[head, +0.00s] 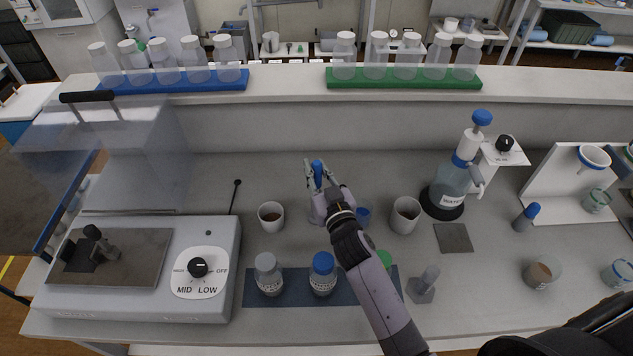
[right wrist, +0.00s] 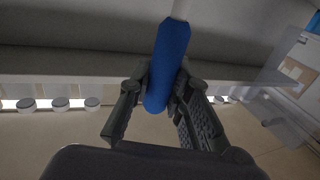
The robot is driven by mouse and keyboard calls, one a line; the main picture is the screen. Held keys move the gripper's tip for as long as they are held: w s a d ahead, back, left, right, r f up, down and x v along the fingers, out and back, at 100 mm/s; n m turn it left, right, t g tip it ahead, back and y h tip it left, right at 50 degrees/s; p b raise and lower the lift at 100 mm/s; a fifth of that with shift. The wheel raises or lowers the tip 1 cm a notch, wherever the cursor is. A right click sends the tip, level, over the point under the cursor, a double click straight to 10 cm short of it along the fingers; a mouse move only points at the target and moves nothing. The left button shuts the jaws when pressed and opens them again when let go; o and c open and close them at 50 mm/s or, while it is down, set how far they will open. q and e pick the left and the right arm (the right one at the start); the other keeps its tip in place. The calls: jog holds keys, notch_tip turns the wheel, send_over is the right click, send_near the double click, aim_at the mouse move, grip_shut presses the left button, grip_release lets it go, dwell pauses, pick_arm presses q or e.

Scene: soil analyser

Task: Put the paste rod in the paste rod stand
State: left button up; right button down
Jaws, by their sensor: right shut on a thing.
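My right gripper (head: 320,182) is shut on a blue rod (head: 317,172), which I take to be the paste rod. The rod also shows in the right wrist view (right wrist: 167,65), between the two dark fingers, with its upper end reaching past them. In the head view the fingers hide its lower part. The gripper is over the middle of the bench, between two white cups. A small grey stand-like piece (head: 422,288) with a square base and an upright cylinder is to the front right; I cannot tell if it is the paste rod stand. My left gripper is not in view.
White cups (head: 271,217) (head: 405,216) flank the gripper. Bottles (head: 322,275) stand on a dark blue mat (head: 253,290) in front. A water pump bottle (head: 452,185) is to the right, a hotplate-like device (head: 215,240) to the left. Bench behind the gripper is clear.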

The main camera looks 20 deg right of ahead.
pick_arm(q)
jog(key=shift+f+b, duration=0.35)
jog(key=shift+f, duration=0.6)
pick_arm(e)
jog(key=shift+w+f, duration=0.1)
jog(key=shift+f, duration=0.9)
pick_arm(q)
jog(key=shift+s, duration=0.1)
pick_arm(e)
jog(key=shift+f, duration=0.2)
jog(key=c, duration=1.5)
grip_release()
pick_arm(q)
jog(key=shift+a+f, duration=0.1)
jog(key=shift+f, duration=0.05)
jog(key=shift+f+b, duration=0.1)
jog(key=shift+b, duration=0.2)
